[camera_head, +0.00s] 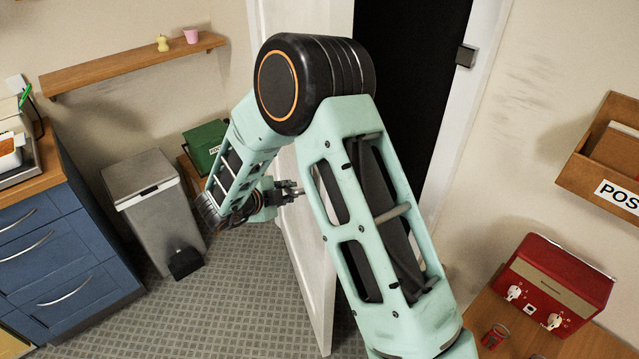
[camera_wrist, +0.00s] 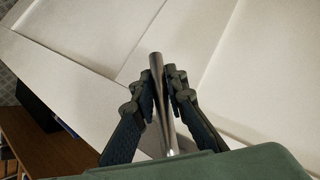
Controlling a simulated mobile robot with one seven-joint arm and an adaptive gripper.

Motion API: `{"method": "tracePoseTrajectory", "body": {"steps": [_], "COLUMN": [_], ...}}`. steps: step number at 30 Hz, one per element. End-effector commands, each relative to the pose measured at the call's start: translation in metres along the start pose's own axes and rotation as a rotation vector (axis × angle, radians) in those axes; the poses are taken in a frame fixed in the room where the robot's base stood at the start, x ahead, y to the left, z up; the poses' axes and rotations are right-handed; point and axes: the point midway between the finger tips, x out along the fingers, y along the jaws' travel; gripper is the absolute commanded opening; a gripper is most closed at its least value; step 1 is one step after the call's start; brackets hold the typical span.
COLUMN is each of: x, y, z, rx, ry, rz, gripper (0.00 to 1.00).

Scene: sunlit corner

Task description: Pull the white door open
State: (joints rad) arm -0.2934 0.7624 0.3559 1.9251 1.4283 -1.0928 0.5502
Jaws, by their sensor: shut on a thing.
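The white door (camera_head: 307,250) stands ajar, swung out from its frame, with a dark gap to its right. Its panelled face also fills much of the wrist view (camera_wrist: 250,70). My gripper (camera_head: 292,190) is at the left face of the door, beyond my upper arm. In the wrist view my gripper (camera_wrist: 165,95) has its two fingers closed around a metal bar handle (camera_wrist: 156,66). Part of the handle is hidden between the fingers. My arm covers the middle of the door in the head view.
A grey pedal bin (camera_head: 155,205) and blue drawers (camera_head: 60,250) stand left. A green box (camera_head: 206,143) sits on a low wooden stand behind my forearm. A wall shelf (camera_head: 130,65) is above. A red box (camera_head: 555,285) is on a table at right. Tiled floor (camera_head: 240,290) is clear left of the door.

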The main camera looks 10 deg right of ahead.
Motion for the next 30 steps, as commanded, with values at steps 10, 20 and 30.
{"method": "tracePoseTrajectory", "body": {"steps": [10, 20, 30], "x": [-0.023, -0.022, -0.023], "y": [-0.003, -0.003, 0.000], "z": [0.031, 0.028, 0.029], "rx": [0.002, 0.004, 0.002], "ry": [0.004, 0.009, 0.006], "rz": [-0.007, -0.006, -0.002], "gripper": [0.00, 0.24, 0.29]}}
